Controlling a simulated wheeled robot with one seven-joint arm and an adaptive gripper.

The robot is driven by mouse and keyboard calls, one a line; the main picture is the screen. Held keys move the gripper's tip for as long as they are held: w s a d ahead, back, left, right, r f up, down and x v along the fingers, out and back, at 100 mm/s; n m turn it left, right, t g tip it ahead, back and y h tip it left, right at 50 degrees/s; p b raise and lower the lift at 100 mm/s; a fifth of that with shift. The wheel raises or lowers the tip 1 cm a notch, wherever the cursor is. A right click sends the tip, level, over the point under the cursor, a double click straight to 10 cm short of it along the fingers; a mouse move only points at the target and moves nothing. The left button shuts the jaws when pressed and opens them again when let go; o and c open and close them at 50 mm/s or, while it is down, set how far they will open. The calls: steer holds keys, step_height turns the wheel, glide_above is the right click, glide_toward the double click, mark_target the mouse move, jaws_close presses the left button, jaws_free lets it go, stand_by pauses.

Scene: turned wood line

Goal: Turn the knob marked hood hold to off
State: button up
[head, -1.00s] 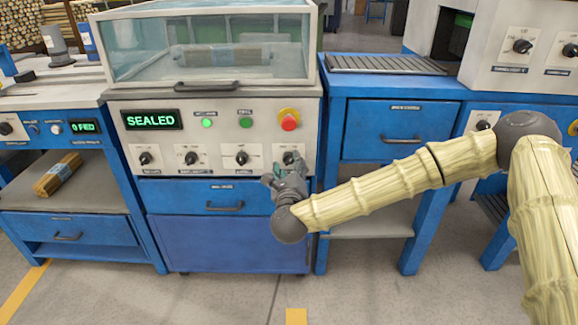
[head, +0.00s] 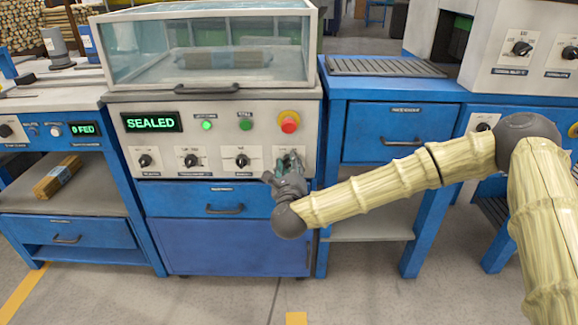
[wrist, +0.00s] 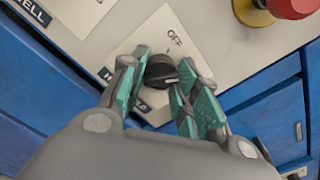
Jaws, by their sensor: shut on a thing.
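The black knob (wrist: 160,71) on a white plate has OFF printed at its upper right in the wrist view. A pale mark on the knob points right and slightly down, away from the OFF tick. My gripper (wrist: 158,80) is shut on this knob, with green-padded fingers on its two sides.
Three other knobs, including the nearest one (head: 241,160), sit left in the same row. A red button on a yellow base (head: 289,122) is above my gripper. A blue drawer (head: 215,200) lies below. The clear hood (head: 210,50) is down over a wooden bundle.

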steer(key=shift+r+n, duration=0.1)
steer(key=shift+n, duration=0.2)
steer(key=shift+r+n+p, duration=0.1)
steer(key=shift+n+p, duration=0.7)
steer(key=shift+p, duration=0.35)
steer(key=n+p, duration=0.3)
steer(key=shift+n, duration=0.4)
steer(key=n+p, duration=0.2)
steer(key=n, duration=0.1)
steer(key=shift+n+p, duration=0.9)
steer(key=shift+n, duration=0.6)
steer(key=o, duration=1)
